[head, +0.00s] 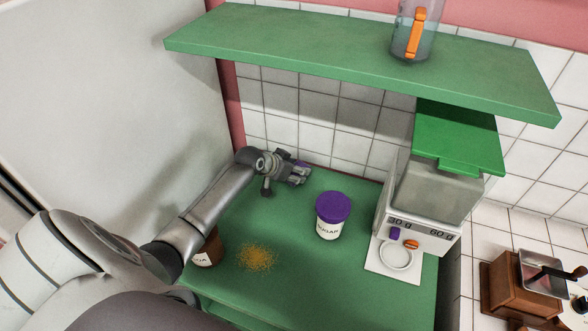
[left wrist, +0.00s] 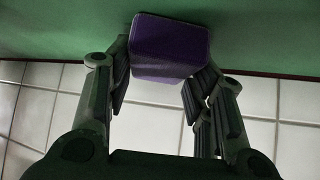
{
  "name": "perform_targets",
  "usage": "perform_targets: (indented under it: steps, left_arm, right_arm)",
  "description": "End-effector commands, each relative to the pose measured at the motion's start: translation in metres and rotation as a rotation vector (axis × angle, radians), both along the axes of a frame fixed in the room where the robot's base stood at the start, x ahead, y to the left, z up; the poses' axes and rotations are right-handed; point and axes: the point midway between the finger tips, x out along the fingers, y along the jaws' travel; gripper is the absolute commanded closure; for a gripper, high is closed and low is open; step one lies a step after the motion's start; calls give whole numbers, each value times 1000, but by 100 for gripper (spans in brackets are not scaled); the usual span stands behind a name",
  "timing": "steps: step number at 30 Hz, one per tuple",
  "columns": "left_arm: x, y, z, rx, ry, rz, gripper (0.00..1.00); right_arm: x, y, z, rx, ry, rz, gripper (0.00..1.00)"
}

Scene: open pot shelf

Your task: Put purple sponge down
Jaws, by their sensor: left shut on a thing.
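The purple sponge (left wrist: 168,52) is a small block between the fingers of my left gripper (left wrist: 165,75) in the left wrist view. The gripper is shut on it. The sponge appears close to the green surface, but I cannot tell whether it touches it. In the head view my left gripper (head: 298,174) is at the back left of the green counter (head: 290,225), near the tiled wall. Only a bit of purple shows there, as the fingers hide most of the sponge. My right gripper is not in view.
A sugar jar with a purple lid (head: 332,212) stands mid-counter. A brown jar (head: 208,250) is partly behind my left arm. Brown powder (head: 257,257) lies in front. A dispenser (head: 425,200) stands right. A green shelf (head: 330,50) with a clear jug (head: 412,35) hangs above.

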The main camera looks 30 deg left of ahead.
Motion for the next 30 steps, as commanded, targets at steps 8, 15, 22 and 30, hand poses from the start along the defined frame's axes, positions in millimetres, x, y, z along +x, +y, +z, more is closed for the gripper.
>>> perform_targets:
  steps: [8, 15, 22, 30]
  left_arm:
    - [0, 0, -1, 0, 1, 0, 30]
    - [0, 0, 0, 0, 1, 0, 30]
    - [-11, 3, 13, 3, 0, 0, 30]
    - [-45, 7, 45, 5, 1, -3, 30]
  right_arm:
    - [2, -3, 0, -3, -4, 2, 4]
    - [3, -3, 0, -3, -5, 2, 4]
    - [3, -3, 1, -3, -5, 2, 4]
    - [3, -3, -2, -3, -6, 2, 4]
